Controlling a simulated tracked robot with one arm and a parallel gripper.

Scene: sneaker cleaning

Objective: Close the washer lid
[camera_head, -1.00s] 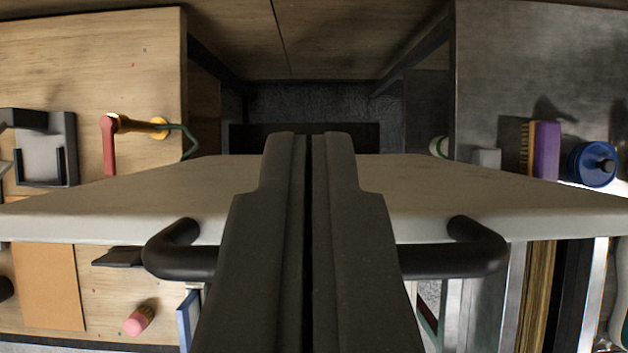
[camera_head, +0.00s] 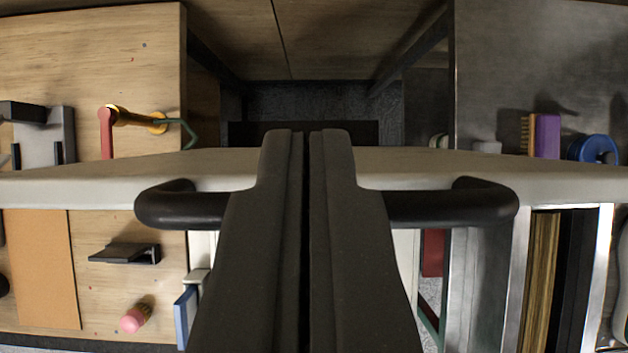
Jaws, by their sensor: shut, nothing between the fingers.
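The washer lid (camera_head: 420,165) is a pale panel seen nearly edge-on, spanning the full width of the view. A black bar handle (camera_head: 450,207) is fixed along its near edge. My gripper (camera_head: 307,135) is shut and empty, in the middle of the view. Its fingers lie across the lid and hide the middle of the handle. I cannot tell whether the fingers touch the lid or handle. The washer body below the lid is mostly hidden.
On the left wooden bench (camera_head: 80,60) are a red and yellow tool (camera_head: 130,117), a grey holder (camera_head: 45,140) and a pink-tipped piece (camera_head: 136,318). On the right grey surface (camera_head: 540,60) are a purple brush (camera_head: 546,136) and a blue round container (camera_head: 592,149). A dark gap lies between the benches.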

